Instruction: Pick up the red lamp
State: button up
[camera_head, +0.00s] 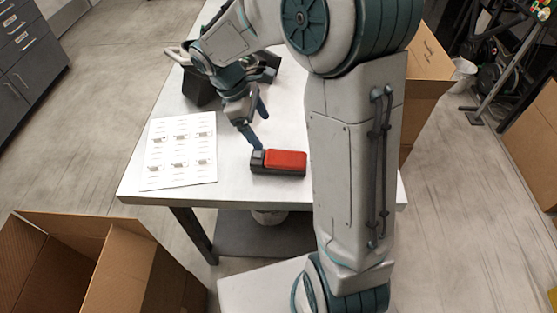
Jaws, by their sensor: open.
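The red lamp (285,161) lies on the white table near its front edge. It is a small box with a red top and a dark grey body and left end. My gripper (262,131) is above and behind the lamp's left end, with its two blue fingers apart. The nearer finger's tip reaches the lamp's dark left end in the picture; I cannot tell whether it touches. The other finger is farther back to the right. Nothing shows between the fingers.
A white sheet with several small items (181,152) lies left of the lamp on the white table (245,193). A dark object (200,87) stands at the table's back, partly behind my arm. Open cardboard boxes stand at front left (95,262) and right (428,75).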

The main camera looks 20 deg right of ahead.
aim_at(279, 156)
jog(key=p+x, duration=0.1)
jog(key=x, duration=1.2)
jog(key=shift+d, duration=0.15)
jog(key=shift+r, duration=0.1)
jog(key=c, duration=1)
